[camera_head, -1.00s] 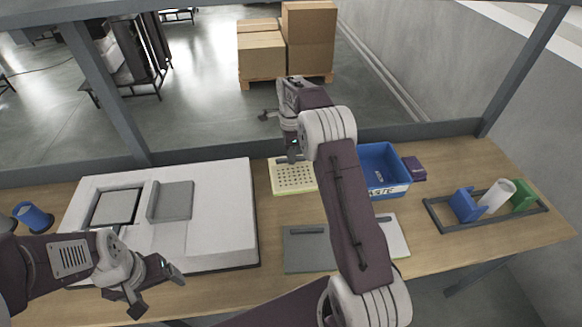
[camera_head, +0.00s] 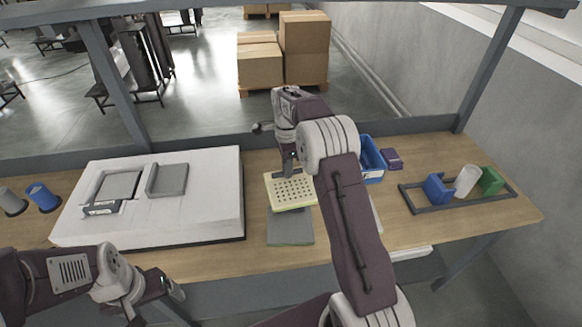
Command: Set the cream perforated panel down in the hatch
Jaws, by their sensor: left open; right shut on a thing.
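The cream perforated panel (camera_head: 290,192) hangs from my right gripper (camera_head: 288,166), which is shut on its back edge. The panel appears raised above the table, overlapping the back of a grey panel (camera_head: 290,230) in the picture. The hatch seems to be the framed square opening (camera_head: 118,186) in the large white block (camera_head: 205,218) at left. A grey plate lies in or under it; its depth is hard to tell. A grey raised-edge piece (camera_head: 167,180) is beside it. My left gripper (camera_head: 153,302) is open and empty, in front of the block.
A blue bin (camera_head: 373,165), partly hidden by my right arm, and a purple box (camera_head: 391,159) stand right of the panel. A dark frame (camera_head: 455,208) holds blue, white and green pieces. Bare table shows between block and grey panel.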

